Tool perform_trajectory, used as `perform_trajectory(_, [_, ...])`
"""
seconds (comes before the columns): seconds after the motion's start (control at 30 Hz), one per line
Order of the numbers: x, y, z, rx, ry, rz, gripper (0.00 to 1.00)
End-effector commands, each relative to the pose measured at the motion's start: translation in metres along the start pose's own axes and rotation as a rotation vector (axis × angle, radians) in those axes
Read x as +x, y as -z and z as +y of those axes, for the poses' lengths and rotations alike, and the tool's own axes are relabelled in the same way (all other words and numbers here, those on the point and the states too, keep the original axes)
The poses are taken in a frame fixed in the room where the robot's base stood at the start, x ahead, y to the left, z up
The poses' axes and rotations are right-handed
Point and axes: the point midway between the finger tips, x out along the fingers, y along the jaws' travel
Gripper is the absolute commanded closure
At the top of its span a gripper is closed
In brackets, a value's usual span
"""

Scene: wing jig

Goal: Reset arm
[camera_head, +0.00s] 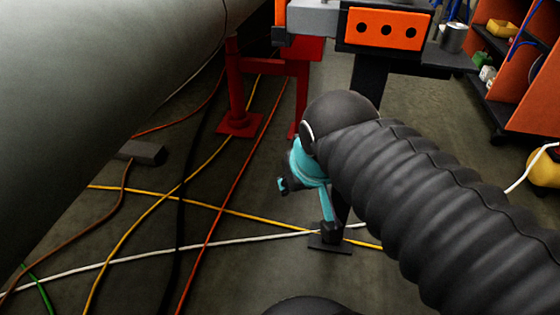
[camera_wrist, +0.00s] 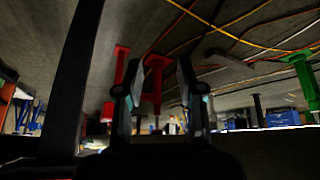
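My gripper (camera_wrist: 156,65) shows in the wrist view with its two dark fingers spread apart. Nothing is held between them; a red stand shows in the background beyond the gap. In the head view my arm, in a ribbed black sleeve, reaches in from the lower right, with teal parts at its far end above the floor. The fingers cannot be made out clearly in the head view.
A large grey rounded body (camera_head: 90,80) fills the left. A red stand (camera_head: 238,100) and a bench with an orange front (camera_head: 387,28) stand behind my arm. An orange shelf (camera_head: 525,85) is at right. Cables (camera_head: 205,245) cross the floor. A green stand (camera_wrist: 304,75) shows in the wrist view.

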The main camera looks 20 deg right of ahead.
Motion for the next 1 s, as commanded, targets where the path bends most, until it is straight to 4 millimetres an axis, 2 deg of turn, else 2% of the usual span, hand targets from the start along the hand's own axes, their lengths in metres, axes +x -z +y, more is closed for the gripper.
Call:
perform_trajectory(0.07, [0.008,-0.015,-0.006,-0.012,0.025,-0.004,0.62])
perform_trajectory(0.2, [0.014,-0.024,-0.009,-0.02,0.041,-0.006,0.62])
perform_trajectory(1.0, [0.014,-0.024,-0.009,-0.019,0.04,-0.007,0.62])
